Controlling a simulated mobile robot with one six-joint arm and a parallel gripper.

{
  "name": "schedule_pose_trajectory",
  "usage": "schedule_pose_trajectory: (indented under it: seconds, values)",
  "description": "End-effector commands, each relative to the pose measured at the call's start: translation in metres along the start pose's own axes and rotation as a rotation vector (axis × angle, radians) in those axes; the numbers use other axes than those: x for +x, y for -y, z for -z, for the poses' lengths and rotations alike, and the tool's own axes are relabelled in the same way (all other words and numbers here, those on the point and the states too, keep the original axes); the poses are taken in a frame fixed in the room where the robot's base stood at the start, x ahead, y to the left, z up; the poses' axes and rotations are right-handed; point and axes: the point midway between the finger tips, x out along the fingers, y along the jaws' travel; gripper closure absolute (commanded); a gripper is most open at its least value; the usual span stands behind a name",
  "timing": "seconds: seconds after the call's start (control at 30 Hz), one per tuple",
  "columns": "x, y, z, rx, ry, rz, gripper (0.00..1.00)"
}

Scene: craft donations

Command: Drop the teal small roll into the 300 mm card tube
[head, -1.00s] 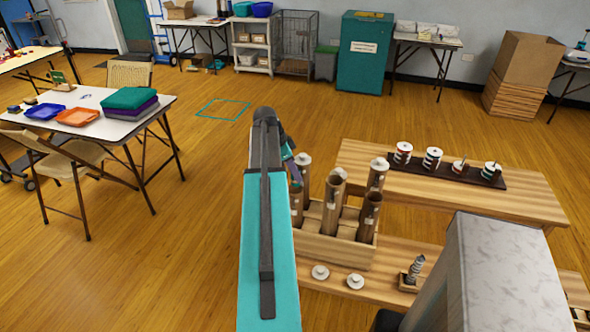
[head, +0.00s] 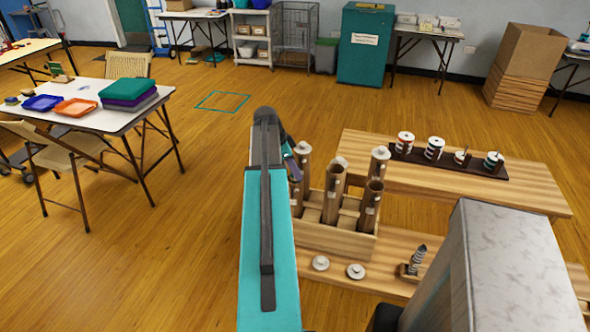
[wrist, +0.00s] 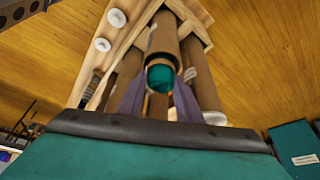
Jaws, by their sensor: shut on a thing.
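My gripper (wrist: 158,97) is shut on the teal small roll (wrist: 160,78), which shows between its purple-grey fingers in the wrist view. The roll is lined up with the mouth of a brown card tube (wrist: 164,38); I cannot tell whether it is in the mouth or just short of it. In the head view my gripper (head: 291,165) is partly hidden by my arm, beside the tubes at the left, and the roll is hidden. Several upright card tubes (head: 333,192) stand in a wooden crate (head: 330,240). Which one is 300 mm long is not readable.
Some tubes have white caps, close to my gripper. Two loose white caps (head: 356,271) and a grey screw-like piece (head: 416,260) are on the front bench (head: 390,250). A rear bench (head: 430,180) holds several spools on a dark tray. Open floor lies left of my arm.

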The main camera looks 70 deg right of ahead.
Motion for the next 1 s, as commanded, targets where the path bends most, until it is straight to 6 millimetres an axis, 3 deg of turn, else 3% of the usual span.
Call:
schedule_pose_trajectory:
  seconds: [0.13,0.17,0.27,0.67,1.0]
  values:
    - [0.0,0.0,0.0,0.0,0.0,0.0,0.89]
    - [0.0,0.0,0.0,0.0,0.0,0.0,0.63]
    - [0.0,0.0,0.0,0.0,0.0,0.0,0.46]
    - [-0.002,0.0,0.0,0.001,0.0,0.0,0.46]
    - [-0.025,0.001,0.0,0.001,0.0,0.002,0.46]
